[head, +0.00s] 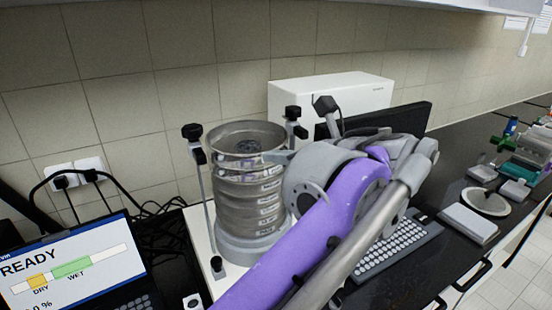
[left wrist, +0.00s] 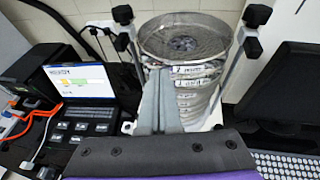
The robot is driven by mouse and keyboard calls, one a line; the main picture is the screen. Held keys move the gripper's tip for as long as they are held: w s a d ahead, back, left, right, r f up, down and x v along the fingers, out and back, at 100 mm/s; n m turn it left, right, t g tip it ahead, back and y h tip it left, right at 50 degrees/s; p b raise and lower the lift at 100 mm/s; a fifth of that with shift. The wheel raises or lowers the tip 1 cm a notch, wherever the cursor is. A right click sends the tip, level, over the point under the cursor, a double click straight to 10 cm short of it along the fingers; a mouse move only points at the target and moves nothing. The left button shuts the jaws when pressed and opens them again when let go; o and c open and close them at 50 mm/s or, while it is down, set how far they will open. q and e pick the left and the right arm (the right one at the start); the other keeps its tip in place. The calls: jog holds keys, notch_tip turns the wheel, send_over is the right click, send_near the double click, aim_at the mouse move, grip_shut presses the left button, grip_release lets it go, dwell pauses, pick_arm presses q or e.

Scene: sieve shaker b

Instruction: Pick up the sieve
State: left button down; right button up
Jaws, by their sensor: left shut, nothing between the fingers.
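A stack of round metal sieves (head: 249,205) with white labels stands on the shaker (head: 250,248). The top sieve (head: 247,132) is open at the top, with its mesh showing. In the left wrist view the top sieve (left wrist: 185,40) lies just beyond the fingertips. My left gripper (head: 270,158) is shut and empty, with its fingers at the right front of the stack, near the top sieve's lower edge. In the left wrist view the shut fingers (left wrist: 158,72) overlap the stack's left side. I cannot tell whether they touch it. My right gripper is not in view.
Clamp rods with black knobs (head: 192,132) flank the stack. A laptop reading READY (head: 75,265) stands at the left, with cables behind it. A white box (head: 335,93), a monitor (left wrist: 293,85) and a keyboard (head: 397,248) are to the right.

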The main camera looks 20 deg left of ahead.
pick_arm(q)
jog(key=s+d+b, duration=0.1)
jog(key=s+d, duration=0.6)
jog(key=d, duration=0.4)
jog(key=n+g+y+b, duration=0.1)
jog(key=n+g+b, duration=0.1)
send_near(211, 137)
jog(key=a, duration=0.1)
jog(key=s+a, duration=0.1)
jog(key=a, duration=0.1)
jog(key=s+a+r, duration=0.1)
jog(key=shift+a+r, duration=0.1)
jog(key=shift+a, duration=0.3)
jog(key=shift+w+a+f+b, duration=0.2)
jog(key=shift+a+f+b, duration=0.2)
jog(key=shift+f, duration=0.2)
jog(key=shift+s+d+f, duration=0.15)
jog(key=shift+f, duration=0.1)
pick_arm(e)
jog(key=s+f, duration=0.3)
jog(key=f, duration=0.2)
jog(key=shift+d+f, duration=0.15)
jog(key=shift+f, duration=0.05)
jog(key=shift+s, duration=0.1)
